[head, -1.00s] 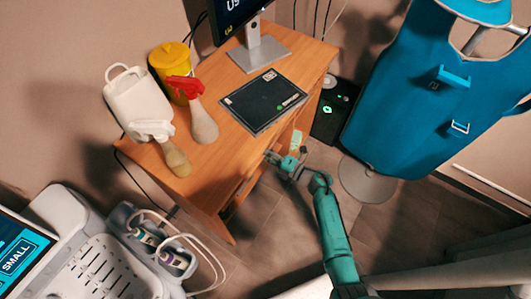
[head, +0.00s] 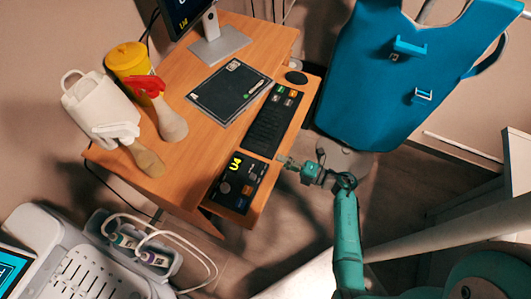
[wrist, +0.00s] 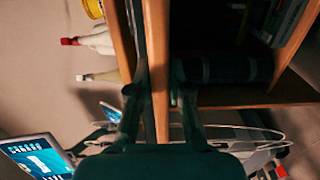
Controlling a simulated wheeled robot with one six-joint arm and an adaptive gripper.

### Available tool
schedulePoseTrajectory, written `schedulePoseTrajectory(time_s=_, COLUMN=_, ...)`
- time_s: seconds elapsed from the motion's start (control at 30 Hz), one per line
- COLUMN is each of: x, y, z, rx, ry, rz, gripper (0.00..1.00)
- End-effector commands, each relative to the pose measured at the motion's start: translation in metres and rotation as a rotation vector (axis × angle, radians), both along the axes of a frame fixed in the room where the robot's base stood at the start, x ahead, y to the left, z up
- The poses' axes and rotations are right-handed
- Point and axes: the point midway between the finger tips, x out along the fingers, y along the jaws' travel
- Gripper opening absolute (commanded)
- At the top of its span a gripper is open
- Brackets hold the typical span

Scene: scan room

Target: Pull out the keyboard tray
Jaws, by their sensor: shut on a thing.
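The keyboard tray (head: 299,112) is a wooden board standing out from under the right side of the wooden desk (head: 185,165) in the head view. On it lie a dark keyboard (head: 270,122) and a black control panel (head: 238,182) marked U4. My gripper (head: 288,163) is shut on the tray's outer edge, near the middle of its length. In the wrist view a wooden board edge (wrist: 155,60) runs between the fingers. The exact finger contact is dark and hard to see there.
A blue apron-like garment (head: 385,80) hangs at right. A white machine (head: 70,262) stands at lower left. Open floor (head: 290,225) lies in front of the tray.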

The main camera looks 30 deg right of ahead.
Motion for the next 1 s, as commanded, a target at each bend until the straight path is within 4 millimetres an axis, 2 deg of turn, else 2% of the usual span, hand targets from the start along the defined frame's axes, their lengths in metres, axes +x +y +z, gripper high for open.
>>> schedulePoseTrajectory(time_s=0.03, x=-0.009, y=-0.008, z=-0.001, rx=0.000, ry=0.002, rz=-0.007, gripper=0.00)
schedulePoseTrajectory(time_s=0.2, x=-0.033, y=-0.025, z=-0.001, rx=0.000, ry=0.002, rz=-0.005, gripper=0.00)
schedulePoseTrajectory(time_s=0.4, x=-0.050, y=-0.037, z=-0.001, rx=-0.001, ry=0.001, rz=-0.003, gripper=0.00)
schedulePoseTrajectory(time_s=0.93, x=-0.057, y=-0.041, z=-0.001, rx=-0.001, ry=0.002, rz=0.000, gripper=0.00)
schedulePoseTrajectory(time_s=0.97, x=-0.057, y=-0.041, z=-0.001, rx=-0.001, ry=0.002, rz=0.000, gripper=0.21)
schedulePoseTrajectory(time_s=1.0, x=-0.056, y=-0.041, z=-0.001, rx=-0.001, ry=0.002, rz=0.000, gripper=0.31)
